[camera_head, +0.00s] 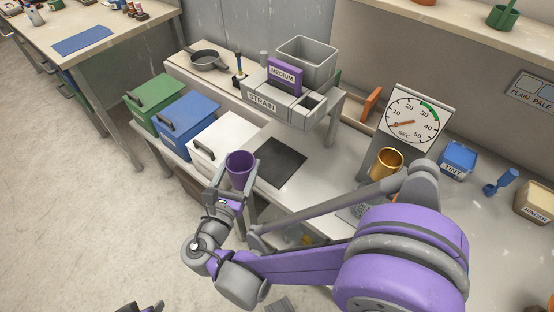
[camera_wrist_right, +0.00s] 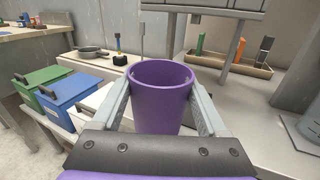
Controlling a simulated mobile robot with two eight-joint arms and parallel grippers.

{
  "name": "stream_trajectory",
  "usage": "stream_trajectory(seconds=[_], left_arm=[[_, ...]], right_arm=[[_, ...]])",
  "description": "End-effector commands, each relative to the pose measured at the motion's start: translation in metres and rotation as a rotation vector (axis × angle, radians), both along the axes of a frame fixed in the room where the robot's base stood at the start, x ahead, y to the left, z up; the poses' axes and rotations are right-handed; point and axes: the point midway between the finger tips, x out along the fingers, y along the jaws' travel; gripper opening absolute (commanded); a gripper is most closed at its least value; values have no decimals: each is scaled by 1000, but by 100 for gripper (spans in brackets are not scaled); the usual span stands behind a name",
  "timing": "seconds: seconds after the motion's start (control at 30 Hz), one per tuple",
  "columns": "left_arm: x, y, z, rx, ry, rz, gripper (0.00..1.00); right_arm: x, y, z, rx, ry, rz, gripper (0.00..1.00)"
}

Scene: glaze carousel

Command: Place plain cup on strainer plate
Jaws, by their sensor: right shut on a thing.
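My right gripper (camera_head: 239,178) is shut on a purple cup (camera_head: 239,168), one finger on each side of it. The cup is upright, its open mouth facing up, and looks empty. In the right wrist view the purple cup (camera_wrist_right: 162,98) fills the middle between the fingers. In the head view it appears in front of the white bin, left of a dark square plate (camera_head: 280,162) on the bench. Behind that plate is a grey station marked STRAIN (camera_head: 275,100), with a purple MEDIUM block on it. I cannot tell which surface is the strainer plate. My left gripper is not clearly visible.
Green (camera_head: 153,102), blue (camera_head: 186,122) and white (camera_head: 221,140) bins stand in a row at the left. A gold cup (camera_head: 387,163) stands before the seconds dial (camera_head: 414,117). A pan (camera_head: 207,60) sits behind. A blue TINT container (camera_head: 457,159) is at right.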

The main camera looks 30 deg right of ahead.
Motion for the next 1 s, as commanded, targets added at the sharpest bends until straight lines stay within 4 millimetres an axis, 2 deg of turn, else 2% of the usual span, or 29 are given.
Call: stream_trajectory(seconds=[0.03,0.13,0.2,0.3,0.37,0.8,1.0], left_arm=[[0,0,-7,0,2,0,50],[0,0,-12,0,4,0,50],[0,0,-14,0,5,0,50],[0,0,-15,0,5,0,50],[0,0,-15,0,5,0,50],[0,0,-19,0,6,0,50],[0,0,-20,0,7,0,50]], right_arm=[[-14,4,-4,2,2,-32,22],[-37,5,-5,0,0,-100,22],[-47,5,-4,0,-1,-131,22],[-50,-3,-4,-2,-2,-155,22],[-44,-12,-4,-3,-2,-160,22],[27,-106,-4,-3,-2,-162,22],[50,-134,-4,-1,-2,-158,22]])
